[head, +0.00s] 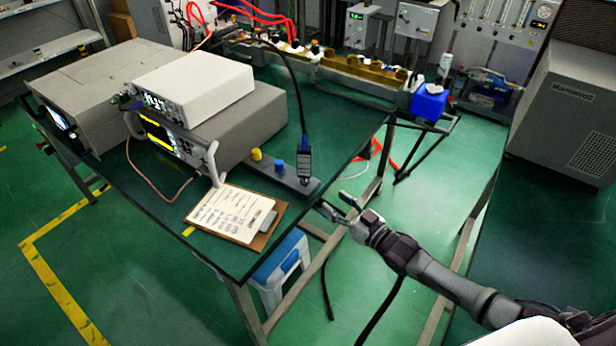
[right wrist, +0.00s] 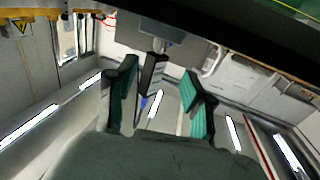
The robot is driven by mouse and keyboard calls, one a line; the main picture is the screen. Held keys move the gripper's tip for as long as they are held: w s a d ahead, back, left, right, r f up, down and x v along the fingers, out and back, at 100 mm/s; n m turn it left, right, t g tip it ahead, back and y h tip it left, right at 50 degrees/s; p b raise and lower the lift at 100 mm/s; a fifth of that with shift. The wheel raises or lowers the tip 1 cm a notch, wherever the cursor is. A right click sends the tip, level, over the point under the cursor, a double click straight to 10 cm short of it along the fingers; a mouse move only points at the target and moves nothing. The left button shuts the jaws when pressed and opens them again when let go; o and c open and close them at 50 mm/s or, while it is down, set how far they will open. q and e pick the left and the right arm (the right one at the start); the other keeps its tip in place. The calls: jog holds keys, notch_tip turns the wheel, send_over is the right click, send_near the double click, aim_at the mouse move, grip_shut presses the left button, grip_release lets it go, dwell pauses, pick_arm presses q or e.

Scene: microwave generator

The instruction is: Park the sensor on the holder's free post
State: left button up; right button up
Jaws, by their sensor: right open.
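The sensor (head: 304,163) is a small dark block with a pale label and a cable from its top. It stands upright at the right end of the grey holder bar (head: 297,189), near the bench edge. A yellow-capped post (head: 257,155) and a blue-capped post (head: 279,166) stand on the bar. My right gripper (head: 333,203) is open and empty, just right of the bench edge and apart from the sensor. In the right wrist view the sensor (right wrist: 153,76) appears between the spread fingers (right wrist: 160,97), its metal end by the grey holder (right wrist: 140,33). My left gripper is out of view.
A clipboard (head: 228,213) lies at the bench's front corner. Stacked instruments (head: 195,85) stand to the left of the holder. The sensor's cable (head: 296,85) arches up and back. Green bench top (head: 340,130) is clear behind the sensor.

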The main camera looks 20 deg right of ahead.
aim_at(307, 181)
jog(key=b+x, duration=0.1)
jog(key=x, duration=0.2)
jog(key=b+x, duration=0.2)
jog(key=x, duration=0.1)
jog(key=shift+s+a+f, duration=0.1)
jog(key=shift+f, duration=0.1)
jog(key=b+x, duration=0.3)
jog(key=x, duration=0.2)
jog(key=shift+w+a+b, duration=0.15)
jog(key=shift+w+b, duration=0.15)
jog(key=shift+w, duration=0.05)
jog(key=shift+w+r, duration=0.1)
jog(key=shift+w, duration=0.05)
jog(key=shift+r, duration=0.1)
jog(key=c, duration=0.5)
grip_shut()
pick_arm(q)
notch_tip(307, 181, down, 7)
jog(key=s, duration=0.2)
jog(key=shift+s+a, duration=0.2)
pick_arm(e)
jog(key=shift+a, duration=0.15)
